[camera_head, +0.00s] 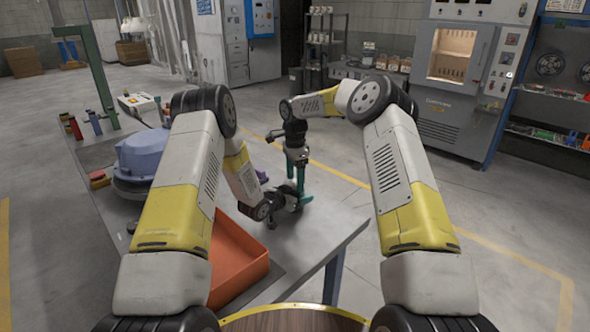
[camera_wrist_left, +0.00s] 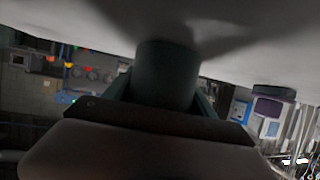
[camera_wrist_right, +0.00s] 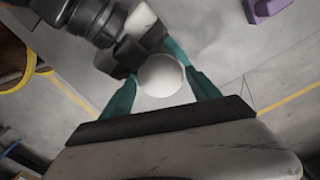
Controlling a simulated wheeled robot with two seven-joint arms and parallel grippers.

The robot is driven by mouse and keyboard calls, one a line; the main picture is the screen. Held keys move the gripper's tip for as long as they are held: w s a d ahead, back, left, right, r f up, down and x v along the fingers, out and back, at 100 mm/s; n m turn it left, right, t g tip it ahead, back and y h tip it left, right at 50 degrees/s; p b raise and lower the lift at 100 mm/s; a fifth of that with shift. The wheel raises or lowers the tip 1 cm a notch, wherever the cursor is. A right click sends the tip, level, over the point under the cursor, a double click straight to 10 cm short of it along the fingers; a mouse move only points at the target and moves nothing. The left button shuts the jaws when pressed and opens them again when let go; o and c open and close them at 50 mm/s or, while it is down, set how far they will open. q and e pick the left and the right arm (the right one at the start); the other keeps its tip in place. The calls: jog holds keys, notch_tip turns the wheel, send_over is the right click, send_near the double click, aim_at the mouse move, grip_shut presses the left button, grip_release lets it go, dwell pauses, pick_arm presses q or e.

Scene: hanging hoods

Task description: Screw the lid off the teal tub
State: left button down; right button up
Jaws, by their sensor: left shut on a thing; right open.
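The teal tub (camera_wrist_left: 166,75) stands on the table, between the fingers of my left gripper (camera_wrist_left: 162,92) in the left wrist view. My left gripper is shut on its side. In the head view the tub is mostly hidden by the grippers. The pale round lid (camera_wrist_right: 161,76) shows from above in the right wrist view. My right gripper (camera_wrist_right: 165,82) is open, with one teal finger on each side of the lid; I cannot tell whether they touch it. In the head view my right gripper (camera_head: 299,178) points down above my left gripper (camera_head: 287,202).
The grey table (camera_head: 300,245) has bare room at its front right. An orange tray (camera_head: 237,262) lies near its front edge. A lavender dome-shaped thing (camera_head: 143,153) stands at the left. Small coloured items (camera_head: 94,122) and a green post (camera_head: 97,75) are at the far left.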

jog(key=shift+f, duration=0.45)
jog(key=shift+c, duration=0.2)
jog(key=c, duration=1.2)
jog(key=n, duration=0.3)
jog(key=shift+c, duration=0.2)
jog(key=n, duration=0.4)
jog(key=shift+n, duration=0.3)
jog(key=n, duration=0.6)
jog(key=o, duration=1.6)
jog(key=shift+c, duration=0.2)
jog(key=shift+a+r, duration=0.1)
jog(key=shift+r, duration=0.05)
